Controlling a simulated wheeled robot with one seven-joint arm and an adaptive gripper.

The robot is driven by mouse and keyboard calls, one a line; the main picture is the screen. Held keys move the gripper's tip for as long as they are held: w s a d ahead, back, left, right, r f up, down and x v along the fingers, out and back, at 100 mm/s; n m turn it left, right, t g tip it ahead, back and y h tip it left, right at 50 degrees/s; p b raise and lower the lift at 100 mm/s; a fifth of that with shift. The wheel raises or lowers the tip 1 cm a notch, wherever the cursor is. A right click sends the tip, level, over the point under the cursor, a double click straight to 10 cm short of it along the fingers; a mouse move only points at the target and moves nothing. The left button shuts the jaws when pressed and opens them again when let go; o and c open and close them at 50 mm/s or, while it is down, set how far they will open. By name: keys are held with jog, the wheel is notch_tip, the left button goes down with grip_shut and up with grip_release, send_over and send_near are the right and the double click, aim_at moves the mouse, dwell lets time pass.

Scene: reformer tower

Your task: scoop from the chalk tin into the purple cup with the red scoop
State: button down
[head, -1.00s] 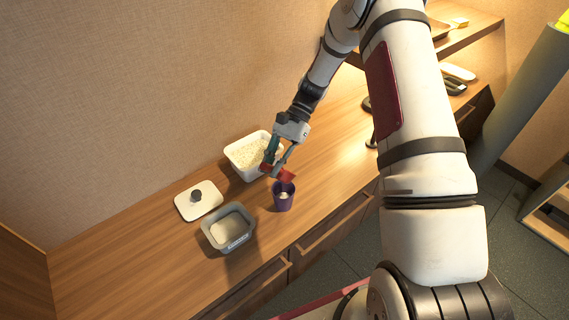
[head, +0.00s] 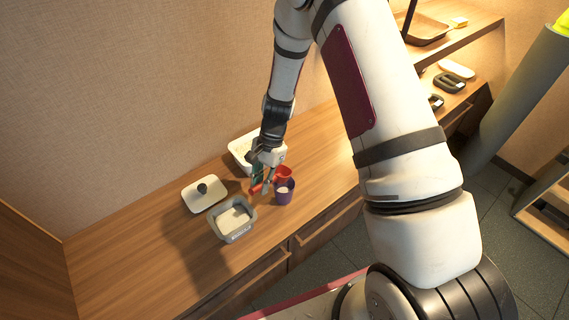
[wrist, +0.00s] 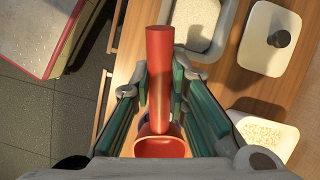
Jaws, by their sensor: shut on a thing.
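My gripper (head: 264,180) is shut on the red scoop (head: 285,173), whose handle runs between the fingers in the wrist view (wrist: 160,80). The scoop's bowl is at the far rim of the purple cup (head: 284,198); I cannot tell whether they touch. In the wrist view the bowl's visible inside is bare red. The cup stands upright with whitish stuff inside. A white tin (head: 236,147) with pale grains is behind my gripper, partly hidden. A grey tin (head: 237,238) with white contents is left of the cup. No readable label shows which is the chalk tin.
A white lid with a dark knob (head: 204,194) lies on the wooden counter (head: 130,235) behind the grey tin. The counter's front edge is close to the cup. Dark items (head: 452,82) and a shelf tray (head: 425,30) are at the far right. The counter's left end is clear.

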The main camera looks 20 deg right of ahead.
aim_at(255, 188)
jog(key=f+h, duration=0.1)
jog(key=s+a+f+t+h, duration=0.1)
jog(key=f, duration=0.1)
jog(key=a+f+t+h+p, duration=0.1)
jog(key=h, duration=0.1)
jog(key=shift+s+f, duration=0.25)
jog(key=shift+a, duration=0.1)
jog(key=shift+r+p, duration=2.05)
jog(key=shift+r, duration=1)
